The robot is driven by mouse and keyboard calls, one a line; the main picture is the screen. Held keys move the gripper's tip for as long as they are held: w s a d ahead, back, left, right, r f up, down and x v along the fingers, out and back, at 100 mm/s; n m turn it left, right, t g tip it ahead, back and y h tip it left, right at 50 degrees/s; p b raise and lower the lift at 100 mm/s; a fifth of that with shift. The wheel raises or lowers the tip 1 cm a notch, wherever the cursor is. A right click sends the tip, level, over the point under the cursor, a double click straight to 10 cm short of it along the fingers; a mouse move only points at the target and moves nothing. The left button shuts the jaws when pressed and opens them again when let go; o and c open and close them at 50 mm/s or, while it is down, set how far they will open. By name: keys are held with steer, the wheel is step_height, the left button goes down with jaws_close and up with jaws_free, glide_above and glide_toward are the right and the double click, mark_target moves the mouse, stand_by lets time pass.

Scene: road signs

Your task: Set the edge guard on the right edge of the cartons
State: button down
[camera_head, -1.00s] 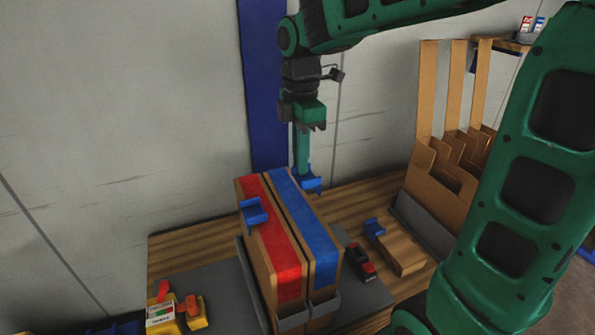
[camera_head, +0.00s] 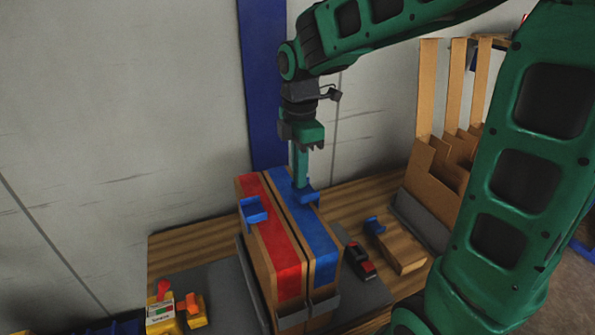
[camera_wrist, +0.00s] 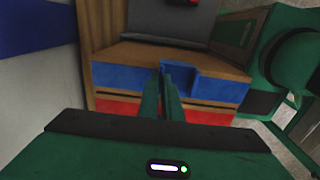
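Two upright cartons stand side by side, one with a red tape band (camera_head: 277,245) on the left and one with a blue tape band (camera_head: 318,238) on the right. A blue edge guard (camera_head: 306,196) is in my gripper (camera_head: 301,183), at the top right edge of the blue-banded carton. In the wrist view the guard (camera_wrist: 181,68) lies at that carton's edge, with the fingers (camera_wrist: 168,78) close together on it. Whether it is fully seated is hard to tell. Another blue guard (camera_head: 253,211) sits on the left edge of the red-banded carton.
Cardboard holders (camera_head: 440,178) stand at the back right. Yellow items (camera_head: 178,315) are at the front left. The wall is behind.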

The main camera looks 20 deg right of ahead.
steer(key=c, duration=2)
jaws_free()
step_height(320, 180, up, 13)
steer(key=s+d+f+m, duration=0.5)
steer(key=s+m, duration=0.2)
steer(key=m, duration=0.1)
steer(key=s+d+f+m, duration=0.5)
steer(key=s+d+m, duration=0.1)
steer(key=s+m, duration=0.2)
steer(key=s+d+f+m, duration=0.5)
steer(key=s+d+m, duration=0.1)
steer(key=s+m, duration=0.2)
steer(key=shift+s+d+f, duration=0.15)
steer(key=shift+s, duration=0.1)
